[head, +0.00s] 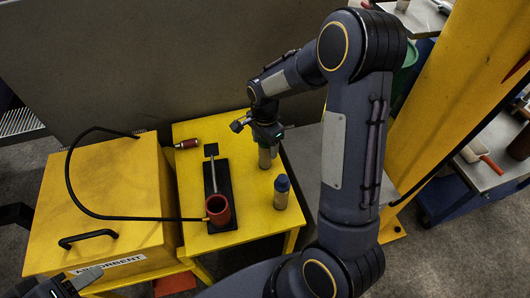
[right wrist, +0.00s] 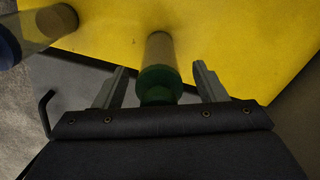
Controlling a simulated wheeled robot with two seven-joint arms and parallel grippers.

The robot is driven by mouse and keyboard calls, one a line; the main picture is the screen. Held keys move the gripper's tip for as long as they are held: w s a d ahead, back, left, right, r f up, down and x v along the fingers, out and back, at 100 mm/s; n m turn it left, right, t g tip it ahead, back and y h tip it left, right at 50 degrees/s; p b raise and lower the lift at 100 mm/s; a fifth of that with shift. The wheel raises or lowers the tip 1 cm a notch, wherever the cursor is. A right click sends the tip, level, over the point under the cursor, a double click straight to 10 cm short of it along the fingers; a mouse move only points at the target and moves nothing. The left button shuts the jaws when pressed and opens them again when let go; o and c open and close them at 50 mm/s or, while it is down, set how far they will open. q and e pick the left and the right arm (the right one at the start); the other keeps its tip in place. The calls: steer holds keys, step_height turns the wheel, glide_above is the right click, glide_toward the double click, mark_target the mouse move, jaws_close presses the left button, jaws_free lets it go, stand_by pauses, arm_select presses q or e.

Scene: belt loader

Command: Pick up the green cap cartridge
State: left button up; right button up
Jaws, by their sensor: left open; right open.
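The green cap cartridge (right wrist: 159,50) stands on the yellow table (head: 200,132). In the right wrist view its green cap (right wrist: 158,82) lies between the two fingers of my open right gripper (right wrist: 160,76), with a gap on each side. In the head view the cartridge body (head: 265,157) shows below my right gripper (head: 266,138), which hides its cap. A cartridge with a blue cap (head: 282,184) stands nearer the front; it also shows at the left of the right wrist view (right wrist: 48,22). My left gripper (head: 66,286) is at the lower left, away from the table, open.
A black base (head: 224,172) on the table carries a metal rod and a red cup (head: 218,208). A small red cylinder (head: 187,144) lies behind it. A yellow absorbent box (head: 100,190) with a black hose stands left. A yellow post (head: 445,90) rises at right.

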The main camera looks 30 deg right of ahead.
steer(key=shift+f, duration=0.15)
steer(key=c, duration=1.2)
